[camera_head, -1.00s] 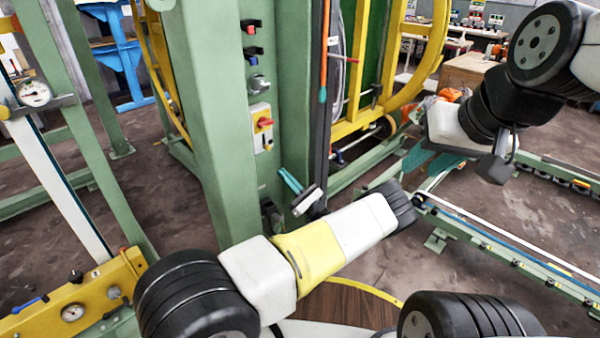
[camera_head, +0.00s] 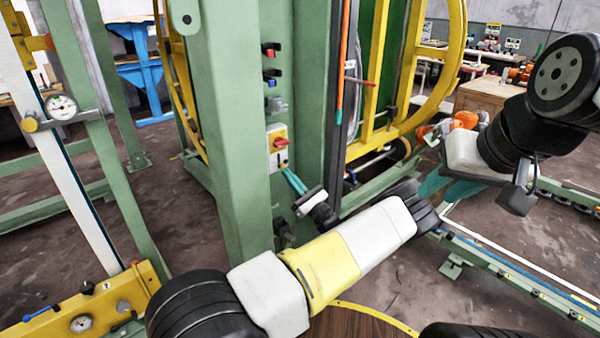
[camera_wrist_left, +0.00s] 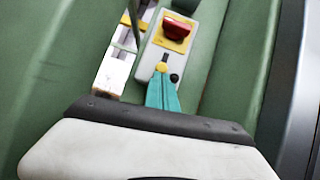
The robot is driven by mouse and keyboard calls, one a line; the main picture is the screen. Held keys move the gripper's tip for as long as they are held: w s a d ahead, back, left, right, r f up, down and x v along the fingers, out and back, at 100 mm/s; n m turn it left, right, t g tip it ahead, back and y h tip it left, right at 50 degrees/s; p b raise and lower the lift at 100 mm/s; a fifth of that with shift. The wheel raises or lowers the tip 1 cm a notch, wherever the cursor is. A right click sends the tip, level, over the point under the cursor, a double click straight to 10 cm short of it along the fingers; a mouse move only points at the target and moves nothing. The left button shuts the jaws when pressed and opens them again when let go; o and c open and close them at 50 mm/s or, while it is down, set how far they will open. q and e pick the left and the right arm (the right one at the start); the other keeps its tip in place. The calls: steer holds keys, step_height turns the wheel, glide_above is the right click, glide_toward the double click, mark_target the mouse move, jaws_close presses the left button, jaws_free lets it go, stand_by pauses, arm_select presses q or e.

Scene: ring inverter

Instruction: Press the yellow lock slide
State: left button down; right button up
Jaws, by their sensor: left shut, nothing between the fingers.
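A grey switch box (camera_head: 278,148) with a red knob on a yellow plate is mounted on the green column. In the left wrist view, a small round yellow piece (camera_wrist_left: 162,67), apparently the lock slide, sits below the red knob (camera_wrist_left: 177,28). My left gripper (camera_head: 287,172) is shut and empty, its teal fingertips at the lower end of the box. In the left wrist view, the fingertips (camera_wrist_left: 161,76) are right at the yellow piece; I cannot tell whether they touch. My right gripper (camera_head: 447,187) hangs away to the right, its teal fingers apparently apart and empty.
Red, blue and grey switches (camera_head: 270,75) sit on the column above the box. The green column (camera_head: 230,130) stands close beside my left gripper. A yellow ring frame (camera_head: 445,70) stands behind. A green rail (camera_head: 510,275) runs at the right.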

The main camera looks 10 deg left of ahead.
arm_select(q)
steer(key=shift+r, duration=1.35)
steer(key=v, duration=0.8)
